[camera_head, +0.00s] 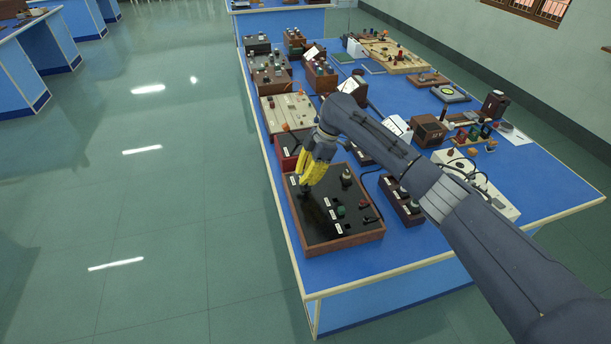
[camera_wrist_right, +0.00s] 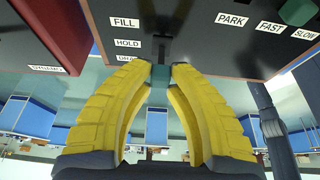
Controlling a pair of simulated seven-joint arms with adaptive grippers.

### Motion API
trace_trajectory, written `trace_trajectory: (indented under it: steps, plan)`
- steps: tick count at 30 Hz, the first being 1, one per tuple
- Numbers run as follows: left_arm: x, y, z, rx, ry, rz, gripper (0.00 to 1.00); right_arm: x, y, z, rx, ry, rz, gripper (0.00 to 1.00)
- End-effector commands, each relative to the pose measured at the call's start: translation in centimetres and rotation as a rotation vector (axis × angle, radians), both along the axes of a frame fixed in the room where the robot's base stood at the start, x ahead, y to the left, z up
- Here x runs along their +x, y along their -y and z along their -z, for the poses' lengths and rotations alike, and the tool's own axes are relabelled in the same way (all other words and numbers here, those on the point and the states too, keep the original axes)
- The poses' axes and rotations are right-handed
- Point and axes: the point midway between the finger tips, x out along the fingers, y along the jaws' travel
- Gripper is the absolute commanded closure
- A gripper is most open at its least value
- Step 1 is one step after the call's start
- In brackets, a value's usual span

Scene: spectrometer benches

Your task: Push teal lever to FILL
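The black panel in a wooden frame (camera_head: 345,236) sits at the near left corner of the blue bench. My right gripper (camera_head: 309,180), with yellow fingers, reaches down to its far left part. In the right wrist view the teal lever (camera_wrist_right: 160,74) is between the fingertips of my right gripper (camera_wrist_right: 160,70), which look closed against its two sides. The lever stands by the lowest label of a column, which is partly covered. The HOLD label (camera_wrist_right: 128,43) and FILL label (camera_wrist_right: 125,22) are above it, beside a dark slot. My left gripper is not in view.
A red box (camera_head: 288,148) stands just beyond the panel. A wooden box with knobs (camera_head: 402,207) is to its right.

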Motion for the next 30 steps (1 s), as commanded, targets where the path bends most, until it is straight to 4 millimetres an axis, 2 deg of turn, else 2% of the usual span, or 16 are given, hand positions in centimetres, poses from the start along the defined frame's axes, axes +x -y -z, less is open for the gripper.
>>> trace_trajectory:
  steps: [1, 3, 16, 30]
  plan:
    - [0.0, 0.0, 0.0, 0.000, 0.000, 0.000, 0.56, 0.0, 0.0, 0.0, 0.000, 0.000, 0.000, 0.94]
    - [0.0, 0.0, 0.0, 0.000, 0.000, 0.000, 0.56, 0.0, 0.0, 0.0, 0.000, 0.000, 0.000, 1.00]
    - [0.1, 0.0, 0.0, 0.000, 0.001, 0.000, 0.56, 0.0, 0.2, 0.1, 0.025, -0.008, 0.003, 1.00]
    - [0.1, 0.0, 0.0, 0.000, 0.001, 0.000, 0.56, 0.5, 1.8, 0.4, 0.302, -0.087, 0.002, 1.00]
